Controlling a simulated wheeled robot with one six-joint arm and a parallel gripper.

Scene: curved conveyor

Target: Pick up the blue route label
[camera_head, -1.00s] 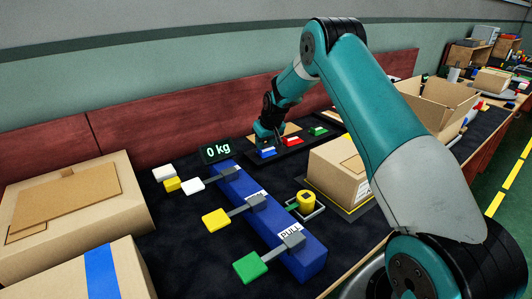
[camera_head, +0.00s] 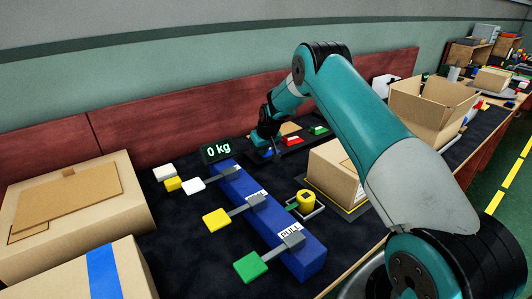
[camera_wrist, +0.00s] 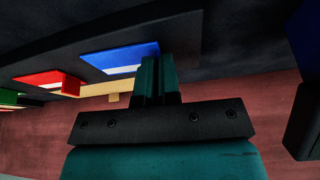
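The blue route label (camera_wrist: 118,58) is a flat blue piece with a pale edge, on the dark rack in the wrist view. In the head view the blue label (camera_head: 267,153) shows only as a small patch below my gripper. My gripper (camera_wrist: 158,62) has its two teal fingers close together at the label's right end, overlapping it in the picture. The fingers hide that end, so I cannot tell whether they clamp it. The red label (camera_head: 292,141) and the green label (camera_head: 318,130) lie farther right along the rack.
The scale display (camera_head: 218,150) reads 0 kg beside the blue rail (camera_head: 262,215) with yellow, green and white paddles. A closed carton (camera_head: 337,168) stands right of the rail, an open carton (camera_head: 433,108) behind it. Cartons (camera_head: 85,205) fill the left. A red-brown wall panel (camera_head: 150,125) runs behind.

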